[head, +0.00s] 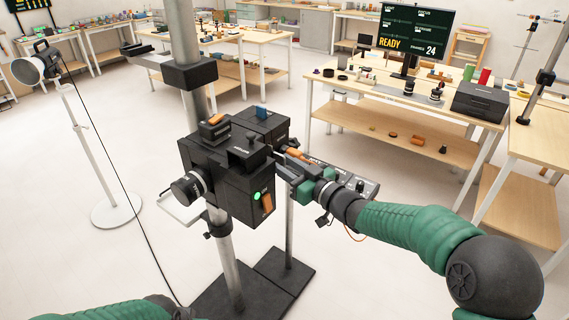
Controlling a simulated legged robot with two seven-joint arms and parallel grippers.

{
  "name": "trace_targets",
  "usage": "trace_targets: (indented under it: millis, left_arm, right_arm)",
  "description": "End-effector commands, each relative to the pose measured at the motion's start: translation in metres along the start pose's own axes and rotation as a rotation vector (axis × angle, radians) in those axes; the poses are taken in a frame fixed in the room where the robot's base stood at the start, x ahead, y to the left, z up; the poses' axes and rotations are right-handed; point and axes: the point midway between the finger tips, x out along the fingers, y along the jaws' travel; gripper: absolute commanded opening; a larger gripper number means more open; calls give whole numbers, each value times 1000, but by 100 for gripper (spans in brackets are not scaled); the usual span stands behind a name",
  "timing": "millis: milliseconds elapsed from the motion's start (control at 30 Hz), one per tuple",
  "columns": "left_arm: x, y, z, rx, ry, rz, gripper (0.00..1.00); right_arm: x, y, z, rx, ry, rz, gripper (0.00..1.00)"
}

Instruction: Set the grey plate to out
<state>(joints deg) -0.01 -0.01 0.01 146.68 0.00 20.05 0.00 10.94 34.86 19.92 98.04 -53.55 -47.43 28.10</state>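A black camera-like device (228,170) with a lens, a lit green button (257,196) and an orange part (267,203) is mounted on a metal column. A grey panel (352,185) with printed labels and small knobs sticks out to its right, partly hidden by my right gripper. I cannot tell whether this panel is the grey plate. My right gripper (287,173) is at the device's right side, near an orange piece (296,155). Its fingertips are too small and dark to show whether they are open or touching. Only part of my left arm shows at the bottom left.
A wooden table (400,95) behind holds a monitor (416,33) reading READY and a black case (480,101). A lamp stand (88,150) with a cable is at left. The device stands on a dark base (250,291). Open floor lies between.

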Motion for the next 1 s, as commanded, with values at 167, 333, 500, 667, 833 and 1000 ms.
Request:
trace_targets:
  millis: [167, 333, 500, 667, 833, 1000]
  left_arm:
    - [0, 0, 0, 0, 0, 0, 36]
    - [0, 0, 0, 0, 0, 0, 36]
    - [0, 0, 0, 0, 0, 0, 36]
    - [0, 0, 0, 0, 0, 0, 36]
    - [0, 0, 0, 0, 0, 0, 36]
    - [0, 0, 0, 0, 0, 0, 36]
  right_arm:
    - [1, 1, 0, 1, 1, 0, 31]
    - [0, 2, 0, 1, 1, 1, 17]
    - [0, 2, 0, 1, 1, 3, 0]
    - [0, 4, -1, 0, 2, 5, 0]
    - [0, 4, -1, 0, 2, 7, 0]
    - [-1, 5, -1, -1, 3, 8, 0]
